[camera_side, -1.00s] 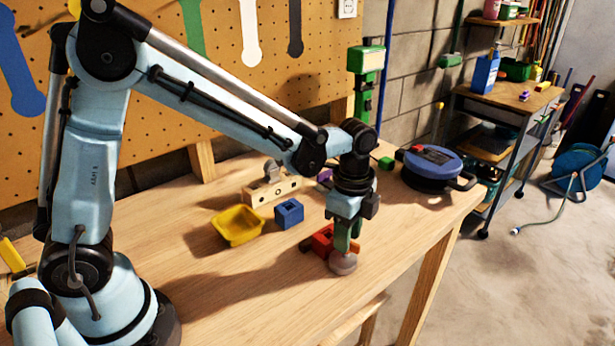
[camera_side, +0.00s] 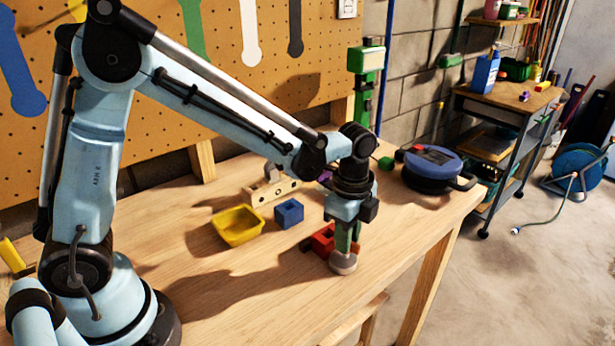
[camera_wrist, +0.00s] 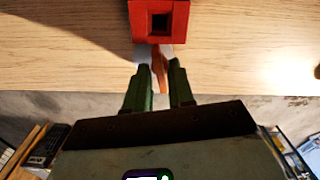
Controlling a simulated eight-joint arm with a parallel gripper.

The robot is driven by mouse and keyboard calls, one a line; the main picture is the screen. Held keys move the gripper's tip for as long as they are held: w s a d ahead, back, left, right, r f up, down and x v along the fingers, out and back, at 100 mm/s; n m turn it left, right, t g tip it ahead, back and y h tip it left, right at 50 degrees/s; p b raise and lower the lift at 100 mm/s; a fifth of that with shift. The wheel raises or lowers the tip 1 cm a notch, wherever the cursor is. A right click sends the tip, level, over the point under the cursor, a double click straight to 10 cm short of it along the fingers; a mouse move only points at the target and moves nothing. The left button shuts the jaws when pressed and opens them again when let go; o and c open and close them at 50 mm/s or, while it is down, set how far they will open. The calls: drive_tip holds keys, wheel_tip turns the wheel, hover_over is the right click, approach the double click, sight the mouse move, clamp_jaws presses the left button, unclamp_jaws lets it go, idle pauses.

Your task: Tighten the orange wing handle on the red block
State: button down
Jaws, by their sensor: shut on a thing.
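The red block (camera_side: 322,240) sits on the workbench just left of my gripper in the side view. In the wrist view the red block (camera_wrist: 158,20) is at the top, with a square dark hole in its face. The orange wing handle (camera_wrist: 159,68) shows between my green fingers, just below the block. My gripper (camera_wrist: 160,75) points down and is shut on the handle. The fingers hide the orange handle in the side view.
A blue block (camera_side: 289,213), a yellow tray (camera_side: 237,227) and a wooden piece with holes (camera_side: 270,190) stand left of the red block. A blue round case (camera_side: 432,168) is at the back right. The bench front is mostly clear, with its edge close to my gripper.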

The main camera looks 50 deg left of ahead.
drive_tip(key=shift+m, duration=2.5)
drive_tip(key=c, duration=1.2)
unclamp_jaws()
drive_tip(key=shift+r, duration=0.1)
wheel_tip(320, 180, up, 12)
drive_tip(key=shift+f, duration=0.1)
